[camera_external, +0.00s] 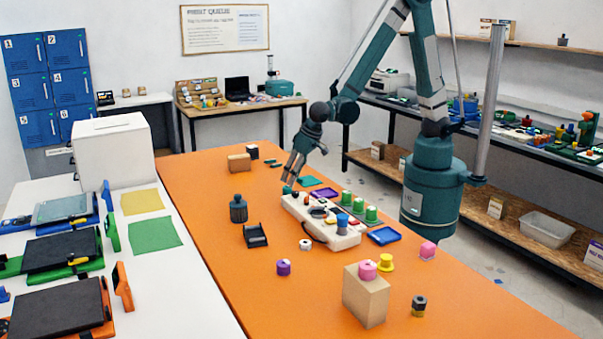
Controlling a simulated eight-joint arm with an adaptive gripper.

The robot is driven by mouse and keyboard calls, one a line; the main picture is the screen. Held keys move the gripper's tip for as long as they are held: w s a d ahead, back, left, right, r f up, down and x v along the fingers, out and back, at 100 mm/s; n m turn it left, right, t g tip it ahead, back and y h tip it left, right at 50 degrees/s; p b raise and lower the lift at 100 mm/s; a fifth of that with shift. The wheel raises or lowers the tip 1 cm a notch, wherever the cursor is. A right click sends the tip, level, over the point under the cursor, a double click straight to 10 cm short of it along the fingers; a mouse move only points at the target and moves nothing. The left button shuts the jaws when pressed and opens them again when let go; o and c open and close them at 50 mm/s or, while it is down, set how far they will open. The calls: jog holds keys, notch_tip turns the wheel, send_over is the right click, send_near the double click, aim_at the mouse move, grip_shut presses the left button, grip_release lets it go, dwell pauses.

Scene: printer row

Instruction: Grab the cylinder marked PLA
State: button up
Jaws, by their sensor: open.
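No PLA marking is readable at this size, so I cannot tell which cylinder it is. Several cylindrical things stand on the orange table (215,285): a dark grey bottle-like one (238,210), a purple one with a pale top (283,267), a black and tan one (418,306), and a small white ring-like one (305,244). A pink cylinder (368,270) sits on a tan block, and a yellow spool (386,263) is beside it. My gripper (291,180) is open, pointing down above the holder's far left end, apparently empty.
The white holder (322,236) lies mid-table, with a blue tray (383,236) at its right. A tan block (364,299) stands near the front. A black stand (255,236) and brown boxes (239,163) lie farther left and back. The table's left front is clear.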

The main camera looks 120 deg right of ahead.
aim_at(288, 187)
jog(key=shift+w+d+f, duration=0.1)
jog(key=shift+f, duration=0.25)
jog(key=shift+f, duration=0.15)
jog(key=shift+b+x, duration=0.75)
jog(key=shift+x, duration=1.7)
jog(key=shift+d, duration=0.1)
jog(key=shift+c, duration=0.4)
jog(key=c, duration=0.8)
